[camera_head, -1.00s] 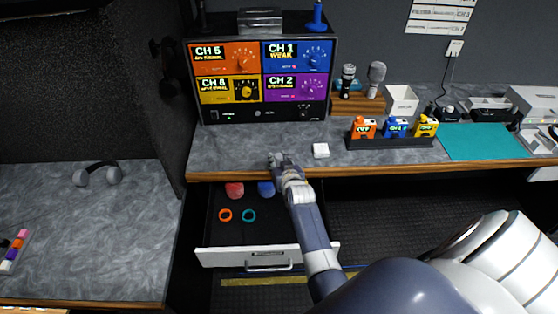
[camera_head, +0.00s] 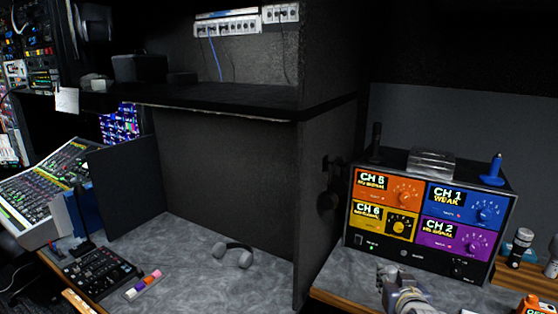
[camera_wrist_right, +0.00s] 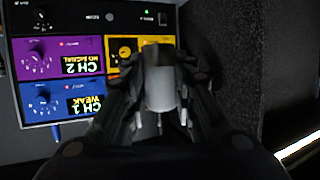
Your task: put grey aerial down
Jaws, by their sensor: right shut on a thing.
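My right gripper (camera_head: 388,272) is low in front of the four-channel receiver (camera_head: 428,222), over the grey worktop. In the right wrist view, its fingers (camera_wrist_right: 162,72) are shut on a light grey cylindrical piece (camera_wrist_right: 160,88), which looks like the grey aerial. The held piece is hard to make out in the head view. I cannot tell whether it touches the worktop. A blue aerial (camera_head: 491,172) stands on the right of the receiver's top and a dark one (camera_head: 376,142) on the left. My left gripper is not in view.
A silver box (camera_head: 431,162) sits on the receiver's top. A dark partition (camera_head: 325,170) with hanging headphones (camera_head: 330,185) stands left of the receiver. Grey headphones (camera_head: 233,254) lie on the left worktop. Microphones (camera_head: 520,247) stand at the right edge.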

